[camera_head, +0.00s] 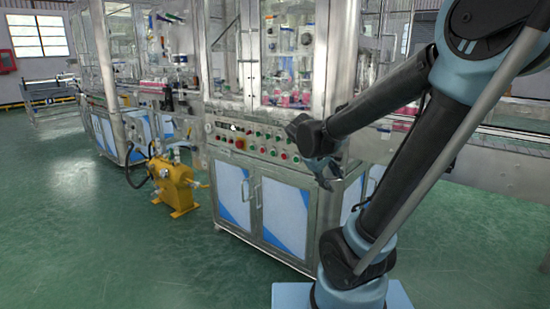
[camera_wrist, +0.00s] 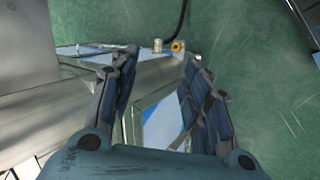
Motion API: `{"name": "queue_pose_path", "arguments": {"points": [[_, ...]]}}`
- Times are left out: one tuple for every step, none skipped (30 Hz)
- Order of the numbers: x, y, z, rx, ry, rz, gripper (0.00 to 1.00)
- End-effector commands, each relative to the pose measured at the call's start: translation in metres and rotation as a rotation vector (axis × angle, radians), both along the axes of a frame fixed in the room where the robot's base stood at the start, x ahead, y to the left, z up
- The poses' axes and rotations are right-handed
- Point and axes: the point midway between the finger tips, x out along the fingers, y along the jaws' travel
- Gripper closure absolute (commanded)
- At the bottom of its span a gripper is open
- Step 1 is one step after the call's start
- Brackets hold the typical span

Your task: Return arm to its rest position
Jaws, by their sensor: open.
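My arm (camera_head: 425,140) rises on the right in the head view and bends back down to the left. My gripper (camera_head: 326,178) hangs at its end, in front of the right part of the machine's control panel (camera_head: 255,143). In the wrist view my gripper (camera_wrist: 160,85) is open, with its two fingers apart and nothing between them. Beyond the fingers are the edge of the metal cabinet (camera_wrist: 165,75) and the green floor. The head view does not show whether the fingertips touch the machine.
The crimping machine's cabinet (camera_head: 285,215) with blue and white doors stands close behind my gripper. A yellow pump-like unit (camera_head: 175,187) stands on the floor to its left. A conveyor (camera_head: 500,165) runs off at right. The green floor (camera_head: 90,240) at left is clear.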

Motion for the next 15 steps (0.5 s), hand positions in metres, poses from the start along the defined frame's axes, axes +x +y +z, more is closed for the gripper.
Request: {"name": "queue_pose_path", "arguments": {"points": [[-0.013,-0.007,-0.004,0.036,0.002,-0.031,0.57],[-0.020,-0.009,-0.006,0.059,0.003,-0.049,0.57],[-0.028,-0.011,-0.010,0.089,0.005,-0.071,0.57],[-0.035,-0.013,-0.012,0.111,0.006,-0.089,0.57],[-0.042,-0.014,-0.015,0.134,0.006,-0.105,0.57],[-0.050,-0.016,-0.018,0.165,0.006,-0.130,0.57],[-0.057,-0.016,-0.021,0.188,0.006,-0.147,0.57],[-0.063,-0.017,-0.023,0.210,0.006,-0.164,0.57],[-0.071,-0.018,-0.027,0.240,0.005,-0.187,0.57],[-0.078,-0.018,-0.030,0.263,0.005,-0.207,0.57],[-0.084,-0.018,-0.032,0.286,0.004,-0.225,0.57],[-0.092,-0.017,-0.036,0.315,0.003,-0.249,0.57],[-0.098,-0.017,-0.039,0.338,0.001,-0.267,0.57],[-0.104,-0.016,-0.042,0.362,-0.001,-0.285,0.57],[-0.111,-0.015,-0.045,0.392,-0.003,-0.311,0.57]]}}
